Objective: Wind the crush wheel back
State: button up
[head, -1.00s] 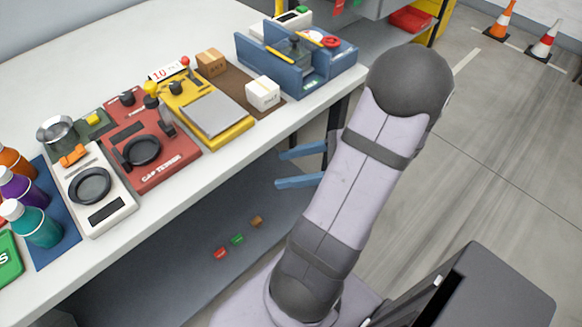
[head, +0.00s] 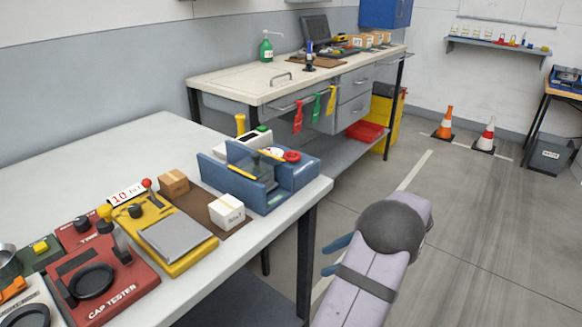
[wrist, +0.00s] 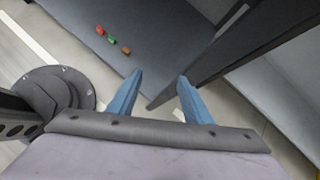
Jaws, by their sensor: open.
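The blue fixture (head: 262,185) stands at the near bench's far right corner. A red wheel (head: 291,156) sits on top of it; I take this to be the crush wheel. A clear plate and a yellow bar are beside the wheel. My gripper (head: 329,257) is low and to the right of the bench, apart from the fixture and wheel. Its two blue fingers also show in the wrist view (wrist: 160,75), spread apart with nothing between them. The wheel and fixture do not show in the wrist view.
The near bench (head: 140,145) carries a red cap tester (head: 110,285), a yellow scale (head: 165,232), a brown box (head: 173,183) and a white box (head: 227,211) near the fixture. A dark bench leg (head: 306,245) stands close to my gripper. Open floor lies to the right.

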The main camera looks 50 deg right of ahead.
jog(key=s+d+m+g+h+b, duration=0.1)
jog(key=s+d+h, duration=0.2)
jog(key=d, duration=0.6)
jog(key=s+d+m+h+b, duration=0.15)
jog(key=s+d, duration=0.25)
jog(key=d, duration=0.5)
jog(key=w+a+r+m+t+h+p, duration=0.1)
jog(key=w+a+r+t+p, duration=0.1)
jog(key=w+r+p, duration=0.5)
jog(key=w+a+r+m+t+p, duration=0.15)
jog(key=r+p, duration=0.25)
jog(key=r, duration=0.7)
jog(key=w+a+r+t+h+p, duration=0.15)
jog(key=w+r+p, duration=0.35)
jog(key=r, duration=0.5)
jog(key=m+t+y, duration=0.2)
jog(key=t+y, duration=0.1)
jog(key=t, duration=0.2)
send_near(299, 159)
jog(key=w, duration=0.3)
jog(key=w+d, duration=0.1)
jog(key=w, duration=0.1)
jog(key=shift+w+f, duration=0.15)
jog(key=shift+f, duration=0.2)
jog(key=shift+a+m+t, duration=0.3)
jog(key=shift+a+t, duration=0.1)
jog(key=shift+w+d+p, duration=0.1)
jog(key=shift+w+p, duration=0.6)
jog(key=shift+w, duration=2.95)
